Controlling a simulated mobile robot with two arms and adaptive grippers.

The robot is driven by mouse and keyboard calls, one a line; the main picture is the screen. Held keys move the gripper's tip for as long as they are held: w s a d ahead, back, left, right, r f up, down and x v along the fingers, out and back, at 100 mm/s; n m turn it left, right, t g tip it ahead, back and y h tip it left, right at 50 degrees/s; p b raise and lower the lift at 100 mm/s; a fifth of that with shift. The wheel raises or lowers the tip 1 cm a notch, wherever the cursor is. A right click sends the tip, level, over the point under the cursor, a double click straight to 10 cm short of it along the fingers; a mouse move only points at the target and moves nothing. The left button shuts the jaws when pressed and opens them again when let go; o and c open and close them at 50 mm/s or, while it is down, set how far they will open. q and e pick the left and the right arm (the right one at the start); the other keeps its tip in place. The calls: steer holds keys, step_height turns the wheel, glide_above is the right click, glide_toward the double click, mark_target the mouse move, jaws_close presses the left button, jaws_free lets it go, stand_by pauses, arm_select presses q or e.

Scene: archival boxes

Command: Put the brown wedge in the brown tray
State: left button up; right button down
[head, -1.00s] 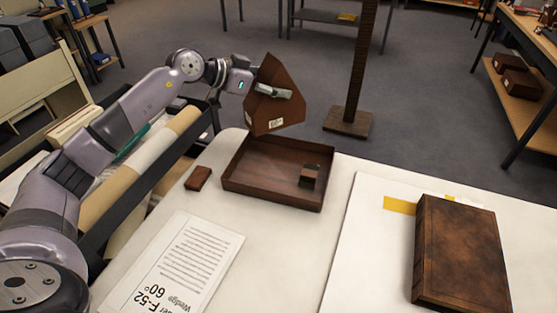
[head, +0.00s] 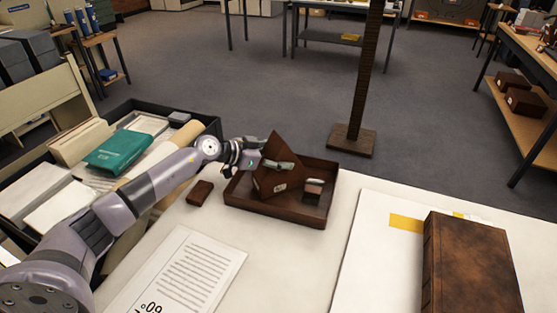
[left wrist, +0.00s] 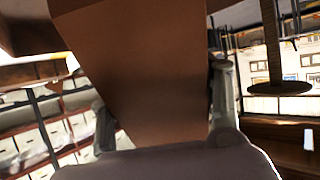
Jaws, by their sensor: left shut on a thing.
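The brown wedge (head: 267,182), with a small white label, is held by my left gripper (head: 279,165) at the left part of the brown tray (head: 272,210). Its lower part shows inside the tray's outline; I cannot tell whether it touches the tray floor. In the left wrist view the wedge (left wrist: 150,75) fills the middle between the two fingers, which are shut on it. The tray is a shallow open box lying on the white table. My right gripper is not in view.
A small brown block (head: 313,190) is in the tray's right part. Another small block (head: 200,192) lies left of the tray. A printed sheet (head: 190,270) is in front. A large brown book (head: 470,265) lies at the right. A dark post (head: 362,80) stands behind the table.

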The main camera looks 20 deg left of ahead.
arm_select(q)
steer(key=shift+f, duration=0.2)
steer(key=o, duration=1.2)
steer(key=shift+f, duration=0.1)
steer(key=shift+c, duration=0.2)
steer(key=shift+a+r, duration=0.1)
steer(key=shift+r, duration=0.1)
steer(key=v, duration=1.2)
steer(key=shift+f, duration=0.15)
